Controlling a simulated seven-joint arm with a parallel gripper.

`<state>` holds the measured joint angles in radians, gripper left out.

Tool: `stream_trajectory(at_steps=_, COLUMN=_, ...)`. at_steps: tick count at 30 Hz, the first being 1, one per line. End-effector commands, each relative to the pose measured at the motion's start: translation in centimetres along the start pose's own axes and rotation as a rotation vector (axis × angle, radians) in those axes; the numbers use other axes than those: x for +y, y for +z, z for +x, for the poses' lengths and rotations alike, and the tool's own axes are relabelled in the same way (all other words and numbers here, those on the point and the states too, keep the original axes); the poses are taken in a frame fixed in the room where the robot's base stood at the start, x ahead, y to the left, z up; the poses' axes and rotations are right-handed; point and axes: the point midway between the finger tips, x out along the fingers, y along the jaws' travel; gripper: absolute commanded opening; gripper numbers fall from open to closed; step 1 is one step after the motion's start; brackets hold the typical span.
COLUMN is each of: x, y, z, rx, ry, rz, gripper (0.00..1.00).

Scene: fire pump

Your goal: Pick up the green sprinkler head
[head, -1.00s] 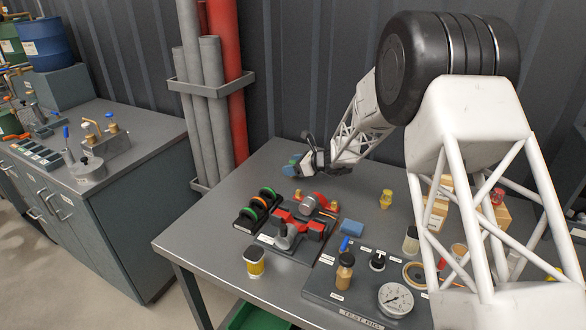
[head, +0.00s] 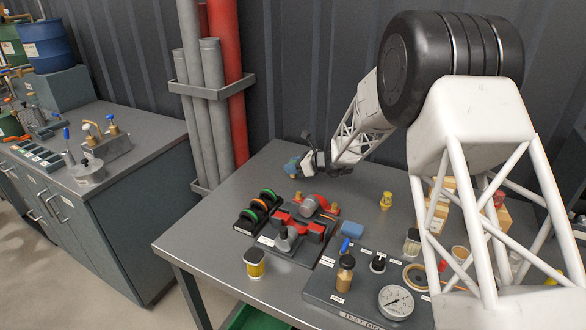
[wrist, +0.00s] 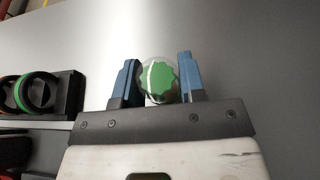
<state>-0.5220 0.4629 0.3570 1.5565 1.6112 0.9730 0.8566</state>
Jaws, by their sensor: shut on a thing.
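The green sprinkler head (wrist: 158,82) shows in the wrist view as a green scalloped disc with a pale rim, between two blue fingers. My gripper (wrist: 156,80) is shut on it, one finger on each side. In the head view, my gripper (head: 292,164) is at the far left part of the table, behind the ringed rack. The sprinkler head cannot be made out clearly there. The height above the table is hard to tell.
A rack with green and orange rings (head: 257,208) and a red clamp fixture (head: 300,226) stand in front of my gripper. The grey table (head: 215,235) is clear at left.

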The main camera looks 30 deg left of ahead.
Motion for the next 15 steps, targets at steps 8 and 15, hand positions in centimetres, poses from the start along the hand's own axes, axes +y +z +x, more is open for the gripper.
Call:
stream_trajectory(at_steps=8, x=0.0, y=3.2, z=-1.3, rx=-0.001, ry=-0.001, rz=-0.003, gripper=0.12)
stream_trajectory(at_steps=15, x=0.1, y=6.5, z=-2.7, rx=-0.001, ry=-0.001, rz=-0.002, gripper=0.12)
